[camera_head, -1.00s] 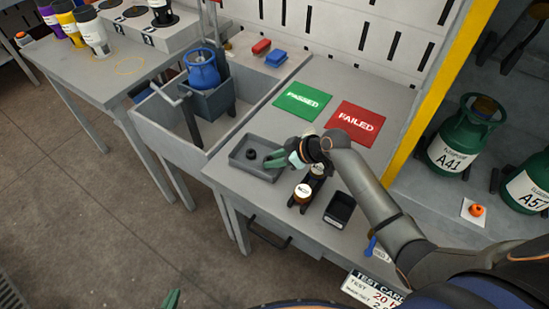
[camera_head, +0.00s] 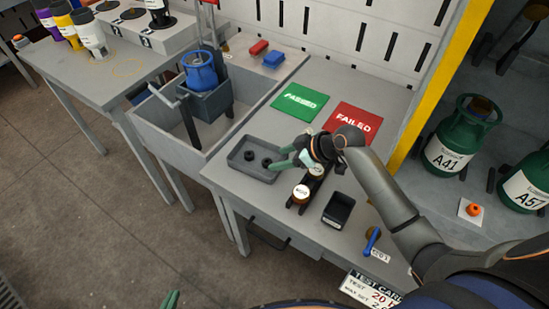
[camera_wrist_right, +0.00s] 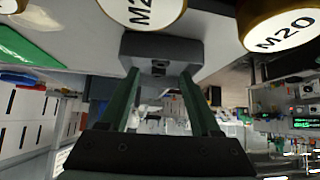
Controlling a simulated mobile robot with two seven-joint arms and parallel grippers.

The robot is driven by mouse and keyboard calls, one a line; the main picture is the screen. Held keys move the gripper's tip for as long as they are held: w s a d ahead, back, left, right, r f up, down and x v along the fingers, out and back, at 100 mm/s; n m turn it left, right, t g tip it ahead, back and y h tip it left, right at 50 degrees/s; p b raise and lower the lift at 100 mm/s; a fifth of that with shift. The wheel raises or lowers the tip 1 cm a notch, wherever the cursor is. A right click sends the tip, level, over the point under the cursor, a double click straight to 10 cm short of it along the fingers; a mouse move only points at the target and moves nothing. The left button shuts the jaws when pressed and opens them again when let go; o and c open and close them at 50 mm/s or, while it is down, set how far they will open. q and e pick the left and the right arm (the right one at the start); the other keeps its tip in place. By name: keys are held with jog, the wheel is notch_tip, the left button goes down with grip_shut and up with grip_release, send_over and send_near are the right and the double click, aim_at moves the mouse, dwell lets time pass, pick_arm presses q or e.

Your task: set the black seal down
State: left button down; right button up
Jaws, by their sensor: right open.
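A shallow grey tray (camera_head: 236,160) is on the workbench. Two small black ring-like seals lie apart inside it, a left seal (camera_head: 250,154) and a right seal (camera_head: 266,162). My right gripper (camera_head: 279,158) is by the tray's right side, close to the right seal. In the right wrist view its two green fingers (camera_wrist_right: 163,88) are spread with nothing between them, and the tray (camera_wrist_right: 160,44) with small dark seals (camera_wrist_right: 158,68) shows beyond them. Only a green tip of my left gripper (camera_head: 170,299) shows at the bottom edge, so its opening is hidden.
Brown-and-white cylinders (camera_head: 301,192) stand in a black rack right of the tray, under my right arm. A black open box (camera_head: 338,210) and a blue-handled tool (camera_head: 372,240) are farther right. Green PASSED (camera_head: 300,101) and red FAILED (camera_head: 352,119) mats lie behind.

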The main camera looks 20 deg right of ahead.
jog(key=shift+v, duration=1.75)
jog(key=shift+a+f, duration=0.1)
